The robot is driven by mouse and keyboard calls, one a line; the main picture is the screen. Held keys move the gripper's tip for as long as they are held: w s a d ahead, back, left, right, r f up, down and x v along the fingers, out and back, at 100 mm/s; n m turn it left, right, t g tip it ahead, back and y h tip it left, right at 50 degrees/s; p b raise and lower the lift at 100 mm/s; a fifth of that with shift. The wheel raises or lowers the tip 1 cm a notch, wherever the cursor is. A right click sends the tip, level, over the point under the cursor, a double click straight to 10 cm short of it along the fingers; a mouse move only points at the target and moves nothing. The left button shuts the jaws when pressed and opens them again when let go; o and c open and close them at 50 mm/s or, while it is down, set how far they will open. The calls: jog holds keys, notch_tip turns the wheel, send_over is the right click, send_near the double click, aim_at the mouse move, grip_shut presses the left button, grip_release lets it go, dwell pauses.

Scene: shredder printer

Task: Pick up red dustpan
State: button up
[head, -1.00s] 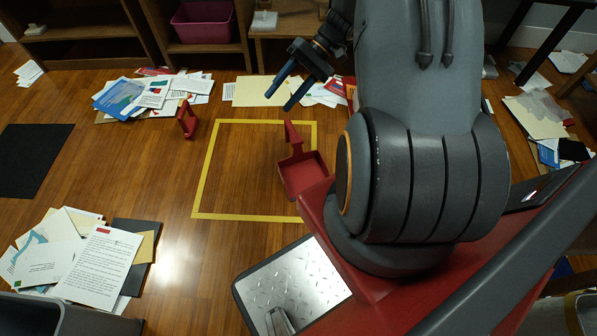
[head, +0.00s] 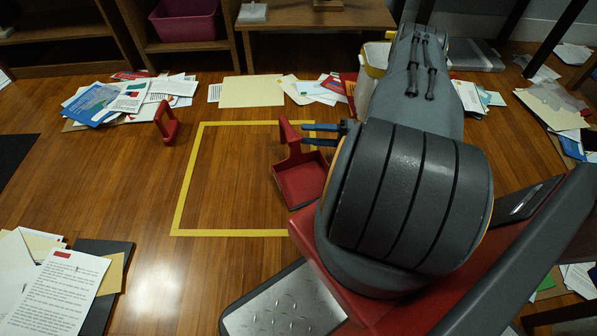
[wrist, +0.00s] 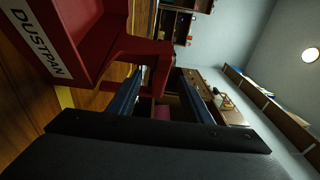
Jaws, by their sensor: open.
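The red dustpan (head: 300,184) stands on the wood floor at the right side of a yellow taped square, with its handle (head: 287,137) rising at the back. In the wrist view its pan, lettered DUSTPAN (wrist: 40,45), fills the upper left, and the handle (wrist: 150,50) reaches across toward the fingertips. My gripper (head: 304,134) is open, its two blue fingers pointing left at the handle from its right side.
A smaller red object (head: 166,122) stands left of the yellow square (head: 187,180). Loose papers (head: 130,98) lie at the back left, and more lie at the front left (head: 60,285). Wooden shelves (head: 185,48) line the back. The floor inside the square is mostly clear.

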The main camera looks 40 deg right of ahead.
aim_at(286, 132)
jog(key=b+x, duration=0.4)
jog(key=x, duration=0.7)
jog(key=shift+a+r+b, duration=0.1)
jog(key=shift+b, duration=0.2)
grip_shut()
